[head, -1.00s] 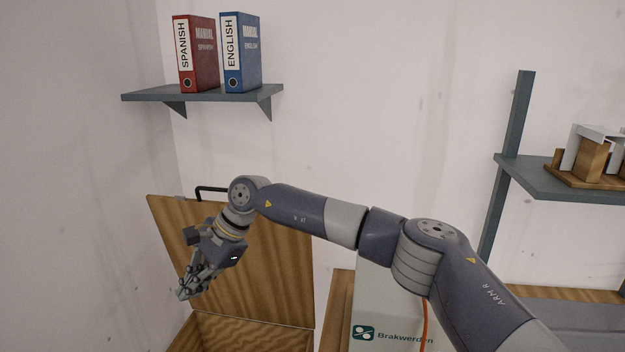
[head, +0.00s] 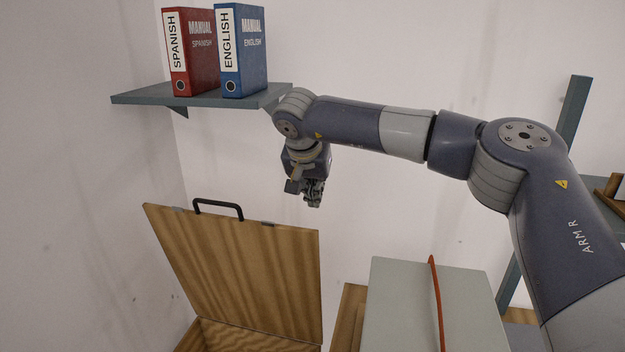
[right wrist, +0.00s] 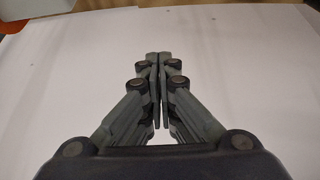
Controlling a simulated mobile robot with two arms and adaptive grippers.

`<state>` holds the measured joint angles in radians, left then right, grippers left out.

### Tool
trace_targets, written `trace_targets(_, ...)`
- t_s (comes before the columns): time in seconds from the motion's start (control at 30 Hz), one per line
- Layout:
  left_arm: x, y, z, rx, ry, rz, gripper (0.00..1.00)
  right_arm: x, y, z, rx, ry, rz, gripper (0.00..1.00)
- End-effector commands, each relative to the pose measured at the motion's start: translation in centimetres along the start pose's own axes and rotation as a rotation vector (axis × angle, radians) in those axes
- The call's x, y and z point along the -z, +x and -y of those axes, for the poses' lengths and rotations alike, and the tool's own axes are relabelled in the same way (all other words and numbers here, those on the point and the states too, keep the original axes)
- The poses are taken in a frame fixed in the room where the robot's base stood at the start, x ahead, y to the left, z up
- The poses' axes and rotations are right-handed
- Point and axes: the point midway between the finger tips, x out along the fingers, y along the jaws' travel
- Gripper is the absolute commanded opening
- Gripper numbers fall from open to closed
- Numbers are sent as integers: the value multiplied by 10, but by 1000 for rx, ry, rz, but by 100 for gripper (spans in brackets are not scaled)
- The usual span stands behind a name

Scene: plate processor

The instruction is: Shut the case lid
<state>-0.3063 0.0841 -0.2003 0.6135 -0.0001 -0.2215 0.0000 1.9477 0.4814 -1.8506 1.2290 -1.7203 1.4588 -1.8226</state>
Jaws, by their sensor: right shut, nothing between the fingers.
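The wooden case (head: 212,338) stands at the lower left in the head view, mostly cut off by the bottom edge. Its lid (head: 245,275) is open and leans back, nearly upright. A black handle (head: 218,204) sits on the lid's top edge. My right gripper (head: 314,203) is above and to the right of the lid's top edge, apart from it, fingers pointing down. In the right wrist view its fingers (right wrist: 158,62) are together with nothing between them. My left gripper is not in view.
A wall shelf (head: 200,97) with a red binder (head: 194,52) and a blue binder (head: 241,50) is beside my right arm's wrist. A pale box (head: 400,305) with an orange strip (head: 437,300) stands right of the case. White wall lies behind.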

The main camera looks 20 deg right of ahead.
Motion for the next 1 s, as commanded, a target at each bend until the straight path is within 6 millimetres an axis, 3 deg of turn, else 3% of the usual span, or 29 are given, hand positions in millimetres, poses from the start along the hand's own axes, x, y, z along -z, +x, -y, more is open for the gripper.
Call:
trace_targets(0.17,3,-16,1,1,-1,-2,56,1,38,-1,-2,1,3,0)
trace_targets(0.53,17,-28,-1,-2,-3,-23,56,-32,28,0,1,0,0,0)
trace_targets(1.0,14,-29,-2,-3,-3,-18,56,-38,27,0,2,2,0,0)
